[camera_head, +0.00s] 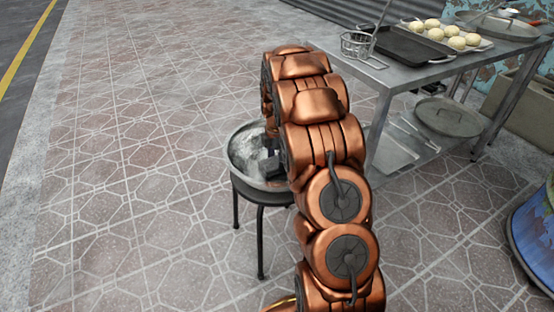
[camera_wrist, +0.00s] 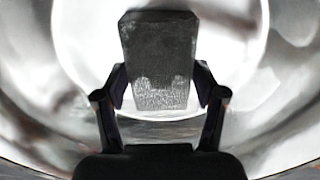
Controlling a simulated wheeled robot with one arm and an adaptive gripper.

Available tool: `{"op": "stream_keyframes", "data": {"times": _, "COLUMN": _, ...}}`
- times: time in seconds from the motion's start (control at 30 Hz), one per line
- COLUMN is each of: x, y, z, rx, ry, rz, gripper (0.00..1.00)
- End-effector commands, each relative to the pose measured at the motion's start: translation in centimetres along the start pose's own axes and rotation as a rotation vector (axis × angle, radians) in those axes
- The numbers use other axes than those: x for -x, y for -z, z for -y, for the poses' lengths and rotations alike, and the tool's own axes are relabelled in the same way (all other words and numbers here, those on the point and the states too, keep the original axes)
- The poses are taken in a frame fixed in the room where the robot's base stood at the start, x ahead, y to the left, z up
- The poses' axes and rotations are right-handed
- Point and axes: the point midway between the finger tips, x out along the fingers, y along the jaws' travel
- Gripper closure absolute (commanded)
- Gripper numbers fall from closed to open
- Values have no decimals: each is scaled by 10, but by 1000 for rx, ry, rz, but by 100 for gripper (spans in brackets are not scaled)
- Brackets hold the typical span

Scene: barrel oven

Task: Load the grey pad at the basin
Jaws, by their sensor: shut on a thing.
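The grey pad (camera_wrist: 159,60) is a dark block with a paler, rough lower part, seen in the wrist view. My gripper (camera_wrist: 160,88) is shut on it, one finger at each side. Behind the pad is the shiny metal inside of the basin (camera_wrist: 262,125). In the head view the basin (camera_head: 240,140) stands on a dark stool (camera_head: 262,205), and my arm hides its right part. The gripper is mostly hidden there behind the arm. I cannot tell whether the pad touches the basin's bottom.
A metal table (camera_head: 400,75) at the upper right carries a black tray (camera_head: 410,46), a wire holder (camera_head: 357,44) and several pale dough balls (camera_head: 457,43). Its lower shelf holds a round lid (camera_head: 447,117). A colourful barrel (camera_head: 535,235) stands at the right edge. The tiled floor at left is clear.

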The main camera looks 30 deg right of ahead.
Motion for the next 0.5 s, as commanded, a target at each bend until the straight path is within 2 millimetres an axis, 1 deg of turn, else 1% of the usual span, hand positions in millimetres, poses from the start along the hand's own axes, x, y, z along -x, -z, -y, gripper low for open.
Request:
{"op": "stream_keyframes", "data": {"times": 0.33, "x": -2, "y": 0, "z": 1, "rx": 0, "ry": 4, "rz": -1, "gripper": 58}}
{"op": "stream_keyframes", "data": {"times": 0.5, "x": 4, "y": 0, "z": 1, "rx": 0, "ry": 3, "rz": -2, "gripper": 58}}
